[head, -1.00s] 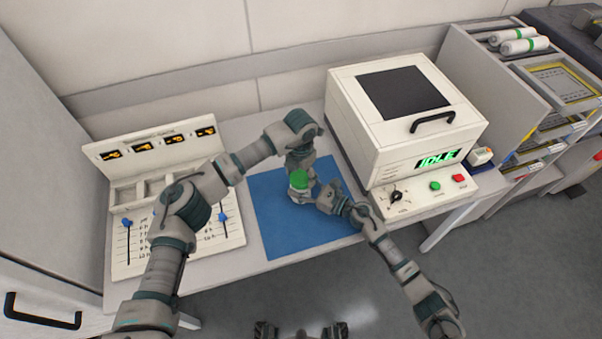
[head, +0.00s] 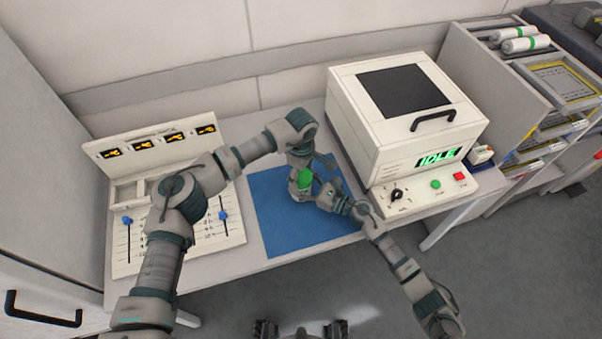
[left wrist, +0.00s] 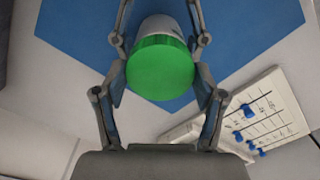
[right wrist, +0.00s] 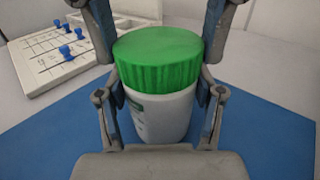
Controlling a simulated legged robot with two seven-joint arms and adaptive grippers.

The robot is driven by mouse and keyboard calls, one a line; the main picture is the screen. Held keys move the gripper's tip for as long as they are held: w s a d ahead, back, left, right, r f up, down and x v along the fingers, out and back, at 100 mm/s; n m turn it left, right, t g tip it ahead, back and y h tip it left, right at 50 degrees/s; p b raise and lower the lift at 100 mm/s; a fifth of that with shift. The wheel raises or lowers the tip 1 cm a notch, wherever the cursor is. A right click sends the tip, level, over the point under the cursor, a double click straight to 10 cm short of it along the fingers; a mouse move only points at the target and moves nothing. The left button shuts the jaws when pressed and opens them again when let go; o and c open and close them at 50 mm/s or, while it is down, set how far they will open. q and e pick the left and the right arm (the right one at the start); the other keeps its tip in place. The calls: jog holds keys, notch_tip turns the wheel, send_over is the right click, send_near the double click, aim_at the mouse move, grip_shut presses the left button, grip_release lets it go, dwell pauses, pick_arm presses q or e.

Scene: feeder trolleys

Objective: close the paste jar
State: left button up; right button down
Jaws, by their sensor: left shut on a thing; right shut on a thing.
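The paste jar is white with a ribbed green lid. Its white body (right wrist: 160,115) stands upright in the right wrist view, and the lid (right wrist: 157,55) sits on top. The lid also shows in the head view (head: 305,181) and the left wrist view (left wrist: 160,68). My left gripper (head: 303,172) is at the jar from above, its fingers on both sides of the lid. My right gripper (head: 322,198) is shut on the jar from the side. I cannot tell how tight the lid is.
The jar is over a blue mat (head: 275,225) on the grey bench. A white slider panel (head: 130,245) is on the left. A white oven-like machine (head: 355,110) reading IDLE stands on the right. Shelves (head: 490,100) are further right. The mat's front is clear.

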pick_arm(q)
jog(key=m, duration=0.5)
jog(key=shift+w, duration=0.2)
jog(key=m, duration=0.3)
pick_arm(e)
jog(key=shift+s, duration=0.1)
pick_arm(q)
jog(key=m, duration=0.5)
pick_arm(e)
jog(key=shift+a, duration=0.1)
pick_arm(q)
jog(key=m, duration=0.5)
jog(key=shift+d, duration=0.1)
jog(key=o, duration=0.6)
jog(key=shift+o, duration=1.1)
jog(key=shift+s, duration=0.1)
